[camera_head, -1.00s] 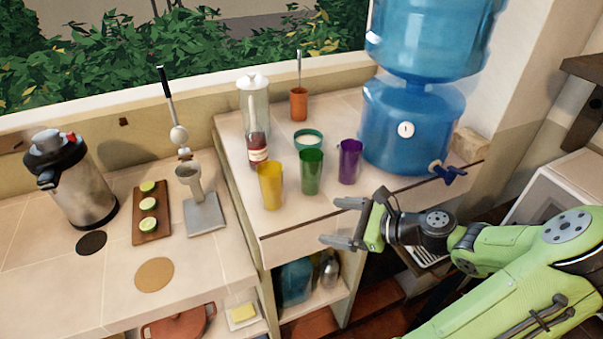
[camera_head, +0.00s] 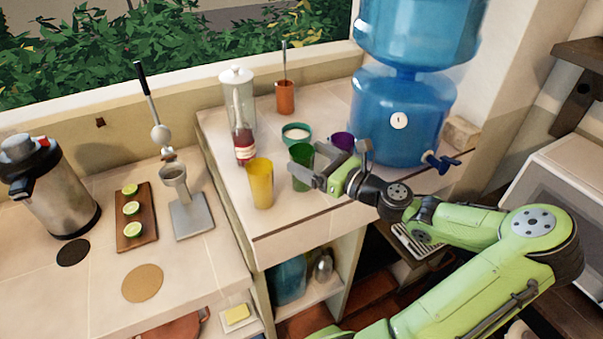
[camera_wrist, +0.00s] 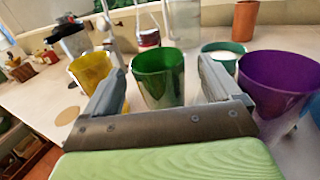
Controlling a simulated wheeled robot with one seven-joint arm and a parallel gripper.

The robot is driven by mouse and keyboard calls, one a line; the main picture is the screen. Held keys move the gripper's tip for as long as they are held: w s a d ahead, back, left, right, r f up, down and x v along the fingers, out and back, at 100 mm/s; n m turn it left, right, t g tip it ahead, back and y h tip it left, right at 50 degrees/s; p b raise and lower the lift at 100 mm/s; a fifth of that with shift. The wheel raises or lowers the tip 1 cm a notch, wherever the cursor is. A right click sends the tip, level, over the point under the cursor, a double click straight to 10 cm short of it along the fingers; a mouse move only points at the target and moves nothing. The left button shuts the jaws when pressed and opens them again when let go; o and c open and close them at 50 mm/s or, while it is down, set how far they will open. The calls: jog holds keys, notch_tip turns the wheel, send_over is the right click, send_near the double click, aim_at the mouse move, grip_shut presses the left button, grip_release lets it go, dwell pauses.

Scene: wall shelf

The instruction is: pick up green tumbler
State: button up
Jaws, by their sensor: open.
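The green tumbler (camera_head: 300,166) stands upright on the tiled counter, between the yellow tumbler (camera_head: 261,184) and the purple tumbler (camera_head: 342,141). My gripper (camera_head: 328,172) is at the front right of the green tumbler and hides part of it and of the purple one. In the wrist view the green tumbler (camera_wrist: 158,78) shows between the two open fingers of my gripper (camera_wrist: 164,88). The yellow tumbler (camera_wrist: 90,69) is beyond the left finger. The purple tumbler (camera_wrist: 277,84) is close beside the right finger. I cannot tell whether the fingers touch any tumbler.
A large blue water dispenser (camera_head: 398,115) with a tap stands close on the right. The counter's front edge is near.

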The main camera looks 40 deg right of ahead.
aim_at(293, 151)
jog(key=w, duration=0.4)
jog(key=shift+w+a+b, duration=0.3)
jog(key=shift+w+a, duration=0.05)
jog(key=shift+s, duration=0.15)
jog(key=shift+c, duration=0.5)
jog(key=c, duration=1.4)
notch_tip(293, 151, up, 10)
jog(key=p, duration=0.4)
